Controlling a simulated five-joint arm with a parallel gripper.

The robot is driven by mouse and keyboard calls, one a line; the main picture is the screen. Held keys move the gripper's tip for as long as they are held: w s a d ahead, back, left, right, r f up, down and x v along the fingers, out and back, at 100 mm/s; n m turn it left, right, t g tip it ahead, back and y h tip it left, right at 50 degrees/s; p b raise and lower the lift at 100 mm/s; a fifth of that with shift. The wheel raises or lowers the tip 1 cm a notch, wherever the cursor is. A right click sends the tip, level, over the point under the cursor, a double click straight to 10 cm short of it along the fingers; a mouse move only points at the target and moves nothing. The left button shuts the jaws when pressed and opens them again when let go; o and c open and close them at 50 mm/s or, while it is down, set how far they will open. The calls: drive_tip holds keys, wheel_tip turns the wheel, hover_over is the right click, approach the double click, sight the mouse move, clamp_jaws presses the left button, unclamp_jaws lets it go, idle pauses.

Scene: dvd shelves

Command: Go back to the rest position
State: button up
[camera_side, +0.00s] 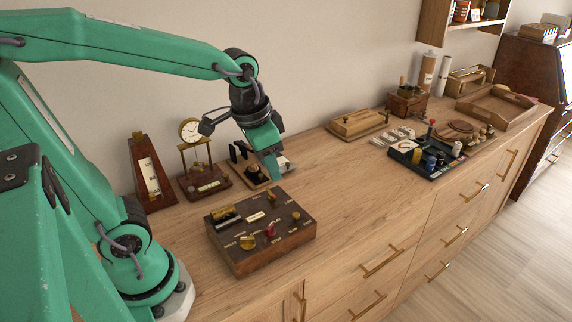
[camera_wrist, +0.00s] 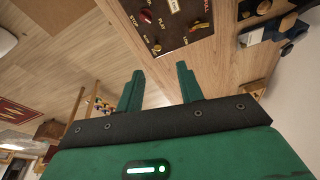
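The box top also shows there (camera_wrist: 180,35), with a red knob, brass knobs and labels. The fingers look clear of the box, though the exact gap is hard to judge.
Behind the box stand a metronome (camera_side: 150,175), a small clock (camera_side: 190,131) on a stand and a dark-based device (camera_side: 250,171). Farther right are a wooden case (camera_side: 358,123), a black tray of jars (camera_side: 425,166) and a wooden tray (camera_side: 495,108). The middle of the wooden top is clear.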

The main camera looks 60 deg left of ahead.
drive_tip(key=s+a+r+n+t, duration=0.1)
drive_tip(key=s+r+n+t, duration=0.1)
drive_tip(key=s, duration=0.4)
drive_tip(key=shift+s+r+t, duration=0.2)
drive_tip(key=shift+r+t, duration=0.15)
drive_tip(key=shift+t, duration=0.05)
idle(2.9)
